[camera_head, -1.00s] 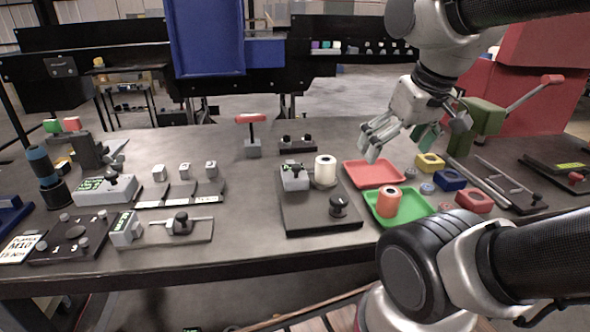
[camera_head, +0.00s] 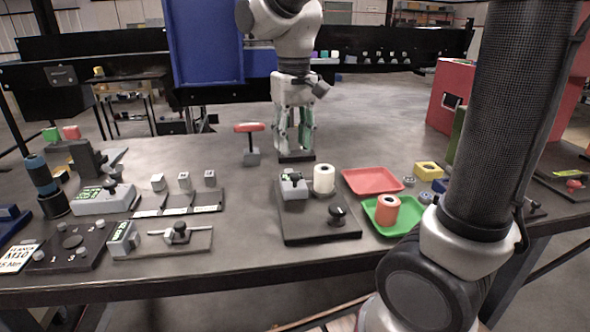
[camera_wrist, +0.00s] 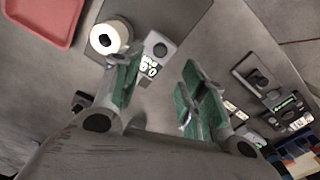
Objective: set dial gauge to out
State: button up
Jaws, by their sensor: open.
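No label in view lets me tell for sure which device is the dial gauge. A small grey box with a lit green display (camera_head: 293,186) stands on a dark plate (camera_head: 310,236) beside a white cylinder (camera_head: 324,179) and a black knob (camera_head: 337,215). My gripper (camera_head: 294,150) is open with nothing between its fingers, behind that plate and over the low black block at the back. In the wrist view, the display box (camera_wrist: 156,50) and white cylinder (camera_wrist: 109,38) lie beyond the fingertips (camera_wrist: 163,66). The display text is too small to read.
A red tray (camera_head: 371,181) and a green tray (camera_head: 374,222) holding an orange cylinder (camera_head: 388,208) sit right of the plate. A red-topped post (camera_head: 250,145) stands left of my gripper. Other display boxes (camera_head: 100,199) are at left. The table between is clear.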

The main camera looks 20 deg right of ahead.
aim_at(295, 174)
notch_tip(295, 174, down, 8)
jog(key=shift+s+r, duration=0.1)
dwell(0.4)
grip_shut()
